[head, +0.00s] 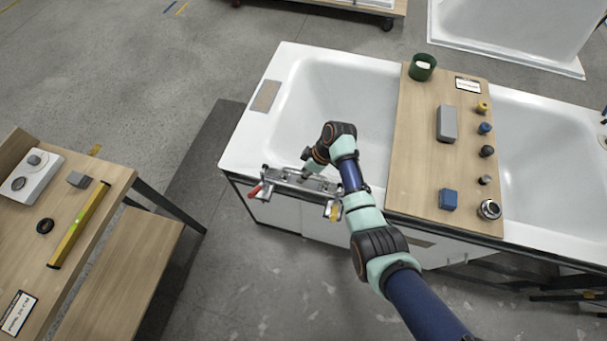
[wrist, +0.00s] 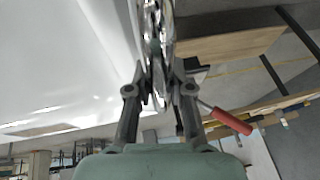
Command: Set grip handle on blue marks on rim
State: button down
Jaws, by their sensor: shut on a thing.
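The grip handle (head: 322,184) looks like a metallic bar at the front rim of the left bathtub (head: 285,75). A red lever (head: 254,190) shows at its left end and a yellow part (head: 334,211) at its right end. My gripper (head: 306,174) is at the bar's middle. In the wrist view the fingers (wrist: 160,88) are shut on a shiny chrome piece (wrist: 158,30), with the red lever (wrist: 232,122) to the right. I cannot make out blue marks on the rim, nor whether the handle touches it.
A wooden board (head: 420,165) lies across the tubs, carrying a green cup (head: 422,67), a grey block (head: 447,124), a blue block (head: 448,199) and several small knobs. A wooden bench (head: 95,185) stands at the left, with a level (head: 78,225). Floor is clear between.

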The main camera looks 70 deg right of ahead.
jog(key=c, duration=1)
grip_release()
jog(key=shift+d, duration=0.1)
jog(key=shift+c, duration=0.2)
jog(key=shift+r, duration=0.35)
jog(key=p+v, duration=0.2)
jog(key=v, duration=0.9)
jog(key=shift+r, duration=0.2)
jog(key=shift+s+d, duration=0.1)
